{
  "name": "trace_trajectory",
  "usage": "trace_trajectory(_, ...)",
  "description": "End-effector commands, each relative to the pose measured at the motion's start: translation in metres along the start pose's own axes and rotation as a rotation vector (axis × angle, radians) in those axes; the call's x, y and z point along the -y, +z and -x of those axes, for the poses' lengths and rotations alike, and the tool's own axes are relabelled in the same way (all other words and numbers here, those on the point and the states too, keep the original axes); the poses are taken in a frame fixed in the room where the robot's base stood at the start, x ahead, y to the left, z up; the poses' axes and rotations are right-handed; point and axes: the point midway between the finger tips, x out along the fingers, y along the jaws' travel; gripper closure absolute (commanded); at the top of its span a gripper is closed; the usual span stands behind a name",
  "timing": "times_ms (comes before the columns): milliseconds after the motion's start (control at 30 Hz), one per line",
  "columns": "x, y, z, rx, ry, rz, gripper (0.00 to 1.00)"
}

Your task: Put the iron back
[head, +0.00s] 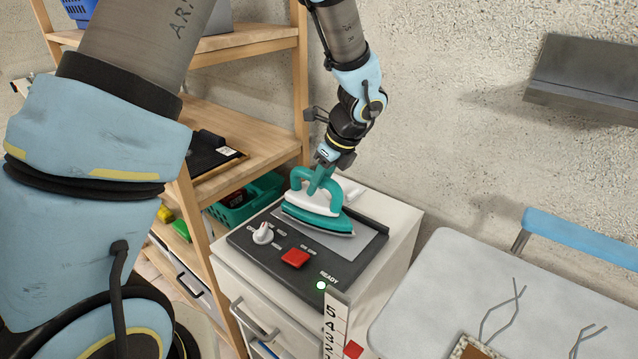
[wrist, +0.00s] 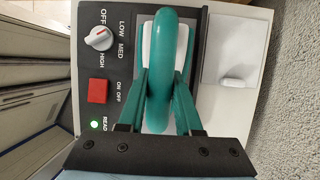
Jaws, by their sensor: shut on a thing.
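The iron (head: 313,207), with a teal handle, white body and teal lower edge, is over the grey plate (head: 360,236) of a black control panel (head: 245,244) on a white cabinet. I cannot tell whether it touches the plate. My gripper (head: 320,181) points down from above and is shut on the handle. In the wrist view its teal fingers (wrist: 160,95) lie on both sides of the handle (wrist: 163,30). The panel has a white knob (head: 263,234), a red button (head: 295,258) and a lit green READY light (head: 320,285). Most of the plate's left part is hidden beneath the iron.
A wooden shelf (head: 240,125) with a green basket (head: 240,202) stands close on the left. A numbered strip (head: 336,325) stands at the cabinet's front. A pale table (head: 450,290) with thin wires is at right. A dark grey ledge (head: 585,70) juts from the wall.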

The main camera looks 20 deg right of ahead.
Motion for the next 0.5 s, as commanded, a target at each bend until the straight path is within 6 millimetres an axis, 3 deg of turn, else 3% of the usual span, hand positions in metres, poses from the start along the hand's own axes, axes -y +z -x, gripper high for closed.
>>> trace_trajectory(400, 0.0009, -0.0027, -0.0080, 0.001, -0.001, 0.002, 1.00)
trace_trajectory(433, 0.0004, -0.0034, -0.0091, 0.000, 0.000, 0.001, 0.66)
trace_trajectory(500, 0.0003, -0.0032, -0.0085, 0.000, 0.000, 0.001, 0.58)
